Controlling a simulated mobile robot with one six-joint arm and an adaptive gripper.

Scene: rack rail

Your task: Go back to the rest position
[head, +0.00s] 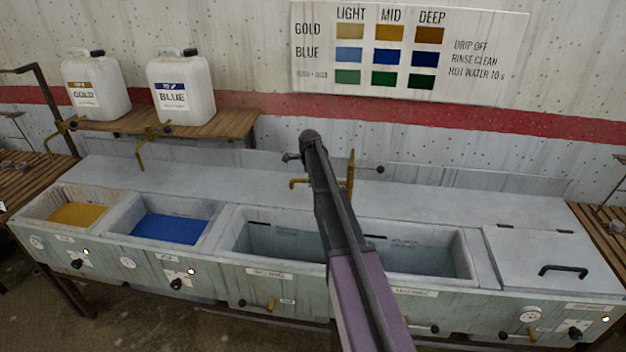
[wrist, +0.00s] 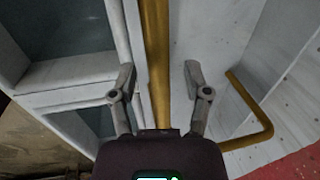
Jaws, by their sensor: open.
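My gripper (wrist: 159,80) is open in the wrist view, with its two fingers spread apart. A brass pipe (wrist: 156,45) runs between the fingers in that picture; I cannot tell whether it lies between them or farther below. Nothing is clearly held. In the head view my arm reaches up over the middle basin (head: 285,240), and the gripper's fingers cannot be made out there. A brass tap (head: 350,178) stands just right of my arm, behind the basin.
A basin of gold liquid (head: 76,214) and one of blue liquid (head: 170,229) are at left. Two white jugs, GOLD (head: 97,88) and BLUE (head: 182,88), stand on a wooden shelf (head: 215,125). A closed lid with a black handle (head: 563,269) is at right. A colour chart (head: 405,50) hangs on the wall.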

